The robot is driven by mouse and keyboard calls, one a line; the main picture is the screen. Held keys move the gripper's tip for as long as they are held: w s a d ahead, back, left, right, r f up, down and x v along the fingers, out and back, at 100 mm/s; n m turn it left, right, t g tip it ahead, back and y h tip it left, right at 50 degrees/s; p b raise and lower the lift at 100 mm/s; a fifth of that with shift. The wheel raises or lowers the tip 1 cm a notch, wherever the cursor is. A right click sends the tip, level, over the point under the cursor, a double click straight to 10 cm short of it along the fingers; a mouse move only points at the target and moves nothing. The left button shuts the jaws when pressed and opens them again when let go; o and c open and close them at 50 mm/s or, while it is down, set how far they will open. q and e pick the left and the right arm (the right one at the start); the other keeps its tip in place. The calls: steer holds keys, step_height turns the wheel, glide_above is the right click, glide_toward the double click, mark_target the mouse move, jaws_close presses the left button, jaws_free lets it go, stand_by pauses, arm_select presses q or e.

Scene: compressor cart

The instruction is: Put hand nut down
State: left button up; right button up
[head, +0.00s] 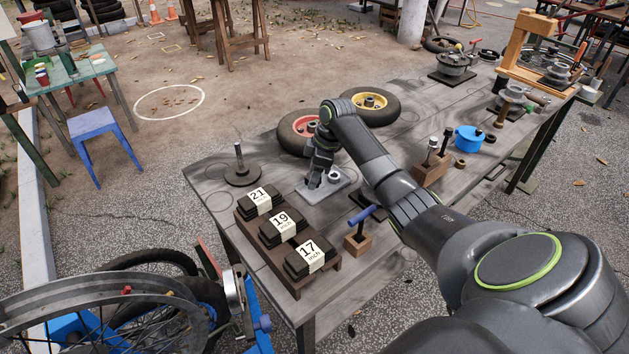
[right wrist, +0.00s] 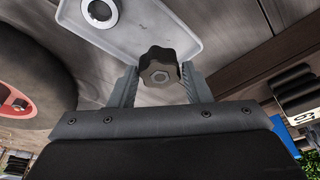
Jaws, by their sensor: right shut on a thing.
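The hand nut (right wrist: 160,70) is a dark, lobed knob with a hexagonal centre. My right gripper (head: 315,183) is shut on it, with one finger on each side in the right wrist view (right wrist: 158,84). The gripper points down over a light grey tray (head: 311,196) on the workbench. The tray also shows behind the nut in the right wrist view (right wrist: 187,38). I cannot tell whether the nut touches the tray. In the head view the nut is mostly hidden by the gripper. My left gripper is not in view.
A pale metal ring (head: 334,177) lies in the tray. Red-hubbed (head: 297,131) and yellow-hubbed (head: 372,103) wheels lie behind. A spindle on a round base (head: 241,172) stands left. A wooden rack (head: 291,275) of labelled tube packs and a blue-handled tool (head: 362,214) are in front.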

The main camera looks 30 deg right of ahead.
mark_target(315, 191)
steer(key=shift+f, duration=1.35)
steer(key=shift+f, duration=0.1)
steer(key=o, duration=0.8)
steer(key=v, duration=1.2)
